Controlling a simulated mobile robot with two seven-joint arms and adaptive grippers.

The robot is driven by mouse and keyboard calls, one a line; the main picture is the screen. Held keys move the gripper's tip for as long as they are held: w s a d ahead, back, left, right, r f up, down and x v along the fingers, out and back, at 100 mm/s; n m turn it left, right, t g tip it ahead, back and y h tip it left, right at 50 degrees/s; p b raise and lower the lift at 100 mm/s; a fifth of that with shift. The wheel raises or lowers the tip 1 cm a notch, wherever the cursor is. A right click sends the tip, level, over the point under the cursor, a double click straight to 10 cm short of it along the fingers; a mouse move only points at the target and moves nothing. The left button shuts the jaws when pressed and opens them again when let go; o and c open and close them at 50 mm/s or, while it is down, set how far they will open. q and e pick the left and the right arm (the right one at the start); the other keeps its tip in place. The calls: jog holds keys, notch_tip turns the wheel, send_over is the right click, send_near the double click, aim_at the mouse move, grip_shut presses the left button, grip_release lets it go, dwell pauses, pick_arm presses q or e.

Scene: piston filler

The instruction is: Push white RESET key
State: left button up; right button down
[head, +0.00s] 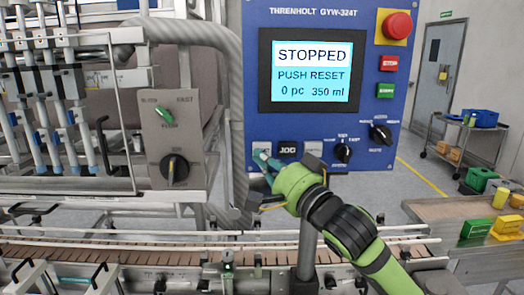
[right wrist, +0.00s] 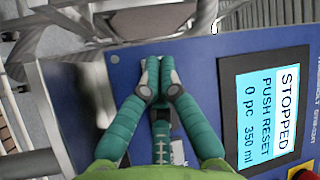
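The blue control panel (head: 252,100) has a screen (head: 310,72) reading STOPPED, PUSH RESET, 0 pc 350 ml. Below the screen is a row of keys. The leftmost, a pale key (head: 263,146), is mostly hidden behind my right gripper's fingers, so I cannot read its label. A black JOG key (head: 288,148) and another pale key (head: 314,148) are to its right. My right gripper (head: 262,158) is at the leftmost key; contact cannot be told. In the right wrist view its teal fingers (right wrist: 153,68) are together, empty, over the blue panel. My left gripper is not in view.
A red emergency button (head: 397,26), red and green keys and two black knobs (head: 343,152) are on the panel. A hose (head: 238,120) and grey switch box (head: 170,140) stand to the left. A conveyor (head: 120,255) runs below.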

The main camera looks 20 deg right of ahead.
dwell(0.3)
jog(key=shift+w+d, duration=0.1)
jog(key=shift+w, duration=0.3)
jog(key=shift+w+d+p, duration=0.15)
jog(key=shift+w+p, duration=0.25)
jog(key=shift+p, duration=0.05)
dwell(0.5)
jog(key=shift+s, duration=0.2)
jog(key=shift+s+a, duration=0.2)
jog(key=shift+s, duration=0.4)
jog(key=s, duration=0.2)
jog(key=s+a+p, duration=0.1)
jog(key=s, duration=0.1)
jog(key=shift+s+a, duration=0.2)
jog(key=shift+s, duration=0.2)
